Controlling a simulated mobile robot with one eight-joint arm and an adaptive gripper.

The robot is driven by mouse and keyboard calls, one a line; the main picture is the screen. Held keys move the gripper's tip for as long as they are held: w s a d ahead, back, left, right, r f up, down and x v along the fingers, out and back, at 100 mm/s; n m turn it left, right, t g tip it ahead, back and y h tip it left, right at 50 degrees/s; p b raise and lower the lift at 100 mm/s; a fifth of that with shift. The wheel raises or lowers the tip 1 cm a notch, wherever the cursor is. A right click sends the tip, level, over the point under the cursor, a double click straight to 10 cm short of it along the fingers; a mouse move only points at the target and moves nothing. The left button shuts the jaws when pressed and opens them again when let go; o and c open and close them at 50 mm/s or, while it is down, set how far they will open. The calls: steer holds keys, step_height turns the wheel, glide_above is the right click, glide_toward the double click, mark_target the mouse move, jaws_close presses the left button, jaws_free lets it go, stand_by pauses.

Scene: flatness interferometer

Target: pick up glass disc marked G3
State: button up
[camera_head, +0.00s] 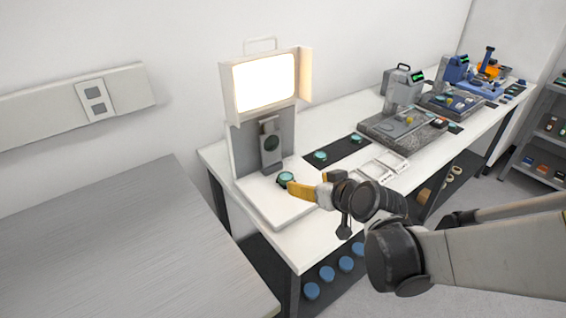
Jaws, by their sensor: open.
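A teal glass disc (286,177) lies on the white base of the lit instrument. Two more teal discs lie on a black mat to its right, a nearer disc (320,155) and a farther disc (357,138). No marking can be read on any of them, so I cannot tell which is G3. My gripper (291,187), with yellow fingers, is open just in front of the disc on the base. Its tip overlaps the disc's right edge in the picture; I cannot tell whether they touch.
The instrument's bright light box (264,83) stands above the disc on a grey column (248,148). White cards (384,167) lie right of the base on the white bench (322,125). Other instruments (403,90) stand farther along. A bare grey table (105,245) is at left.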

steer(key=t+y+b, duration=0.1)
steer(key=t, duration=0.1)
glide_toward(286, 176)
steer(key=shift+n, duration=0.4)
steer(key=b+x, duration=0.4)
steer(key=x, duration=0.6)
steer(key=shift+f, duration=0.1)
steer(key=c, duration=1.3)
